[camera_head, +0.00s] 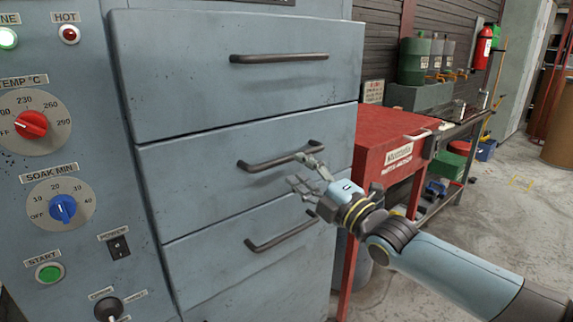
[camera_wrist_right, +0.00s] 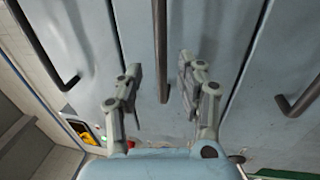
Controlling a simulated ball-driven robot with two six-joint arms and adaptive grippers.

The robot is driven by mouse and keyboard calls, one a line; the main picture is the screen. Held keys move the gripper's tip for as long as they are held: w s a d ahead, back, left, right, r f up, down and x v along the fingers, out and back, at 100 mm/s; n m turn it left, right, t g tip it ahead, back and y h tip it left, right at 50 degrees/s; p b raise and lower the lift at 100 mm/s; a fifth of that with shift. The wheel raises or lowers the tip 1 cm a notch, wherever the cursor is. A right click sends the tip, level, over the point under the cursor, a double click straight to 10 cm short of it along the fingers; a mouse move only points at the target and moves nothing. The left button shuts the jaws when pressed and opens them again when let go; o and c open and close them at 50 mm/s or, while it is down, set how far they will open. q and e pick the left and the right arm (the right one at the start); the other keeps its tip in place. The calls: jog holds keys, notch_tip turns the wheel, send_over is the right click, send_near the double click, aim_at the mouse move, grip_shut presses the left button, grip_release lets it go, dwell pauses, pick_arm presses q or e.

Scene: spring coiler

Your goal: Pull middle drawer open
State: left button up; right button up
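The middle drawer (camera_head: 190,185) is a grey-blue front, flush with the cabinet. Its dark bar handle (camera_head: 262,165) runs across it, and that handle also shows in the wrist view (camera_wrist_right: 160,40). My right gripper (camera_head: 303,172) is open at the right part of this handle. In the wrist view its two fingers (camera_wrist_right: 160,85) stand on either side of the bar, with a gap to each side. Contact is not visible. My left gripper is not in view.
A drawer with its own handle (camera_head: 278,58) is above, and another with a handle (camera_head: 282,232) is below; both look shut. A control panel with a red knob (camera_head: 31,125) and a blue knob (camera_head: 62,208) is at left.

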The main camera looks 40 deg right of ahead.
aim_at(288, 161)
jog(key=x, duration=0.4)
jog(key=shift+w+f+b, duration=0.1)
jog(key=shift+w+b, duration=0.2)
jog(key=shift+w, duration=0.55)
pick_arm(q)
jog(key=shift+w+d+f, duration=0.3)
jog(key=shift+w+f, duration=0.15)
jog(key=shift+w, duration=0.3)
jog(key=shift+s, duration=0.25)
pick_arm(e)
grip_shut()
